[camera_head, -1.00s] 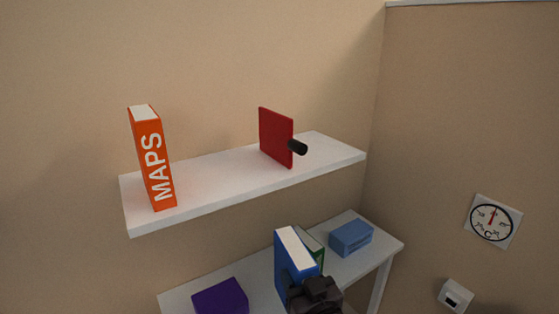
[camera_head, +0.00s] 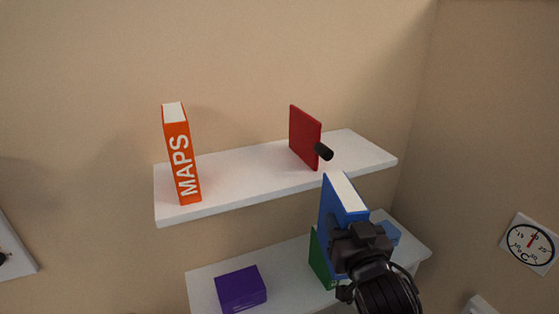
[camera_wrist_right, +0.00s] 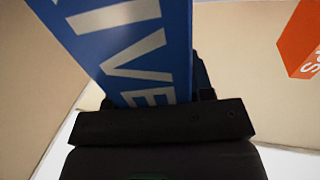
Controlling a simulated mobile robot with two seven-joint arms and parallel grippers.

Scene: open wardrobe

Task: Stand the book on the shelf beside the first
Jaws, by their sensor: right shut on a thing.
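A blue book (camera_head: 342,205) with white page edges is held upright by my right gripper (camera_head: 355,245), which is shut on its lower part. In the right wrist view the blue book (camera_wrist_right: 130,45) shows large white letters and rises from the gripper (camera_wrist_right: 165,118). The book is in front of and below the right part of the white upper shelf (camera_head: 240,178). The orange MAPS book (camera_head: 182,160) stands upright near the shelf's left end; part of it shows in the right wrist view (camera_wrist_right: 300,40). My left gripper is not in view.
On the lower white surface (camera_head: 205,285) are a purple box (camera_head: 240,289), a green book (camera_head: 319,262) and a blue box (camera_head: 390,232).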

